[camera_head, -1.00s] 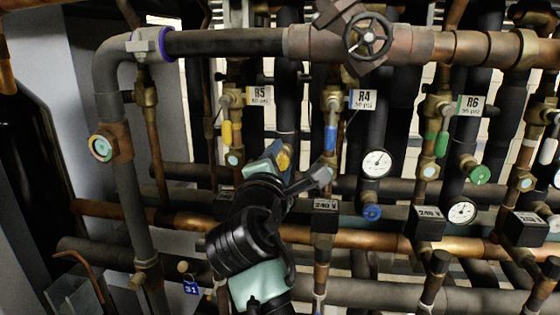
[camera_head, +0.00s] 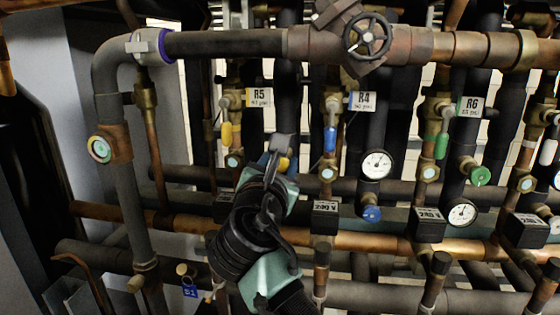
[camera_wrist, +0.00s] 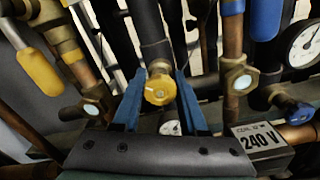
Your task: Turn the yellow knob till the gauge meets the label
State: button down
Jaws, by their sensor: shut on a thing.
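The yellow knob (camera_wrist: 158,92) is between the two blue fingers of my gripper (camera_wrist: 160,76) in the wrist view, and the gripper is shut on it. In the head view a bit of the yellow knob (camera_head: 284,163) shows beside my gripper (camera_head: 281,150), and my wrist covers the area below. A small white gauge (camera_wrist: 170,128) shows below the knob, partly hidden by the gripper body; its reading is too small to tell. The yellow-striped R5 label (camera_head: 259,97) hangs above the knob, with a psi figure that is hard to read.
A blue knob (camera_head: 371,213) with its gauge (camera_head: 377,164) and a green knob (camera_head: 479,176) with its gauge (camera_head: 462,211) are to the right. Black 240 V boxes (camera_head: 325,215) stand close by. Yellow (camera_head: 227,134) and blue (camera_head: 330,140) lever handles hang near my gripper.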

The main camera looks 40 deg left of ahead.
jog(key=shift+f+n, duration=0.1)
jog(key=shift+n, duration=0.3)
jog(key=shift+c, duration=2.2)
grip_release()
jog(key=b+v, duration=0.5)
jog(key=v, duration=0.8)
jog(key=shift+w, duration=0.1)
